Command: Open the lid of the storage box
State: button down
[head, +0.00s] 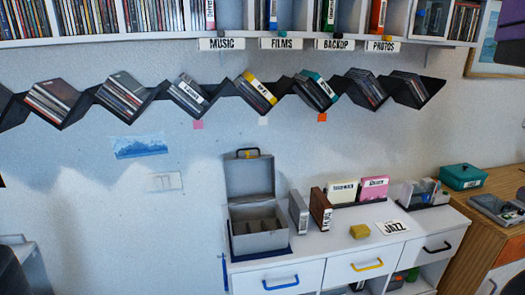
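A grey storage box (262,241) stands at the left end of the white cabinet top, on a dark blue mat (262,256). Its lid (249,178) stands upright at the back, so the box is open and its inside with dividers shows. A dark handle with a yellow part (248,153) sits at the lid's top edge. My gripper is not in view.
Grey and brown cases (320,211) stand right of the box. A yellow block (359,231), a JAZZ card (392,227) and a clear organizer (423,193) are on the white cabinet (325,273). A closed teal box (461,177) is on the wooden desk. A zigzag disc shelf (222,88) hangs above.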

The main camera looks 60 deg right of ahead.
aim_at(254, 179)
jog(key=k+l+z, duration=0.1)
jog(key=l+z, duration=0.95)
jog(key=k+l, duration=0.05)
jog(key=l, duration=0.05)
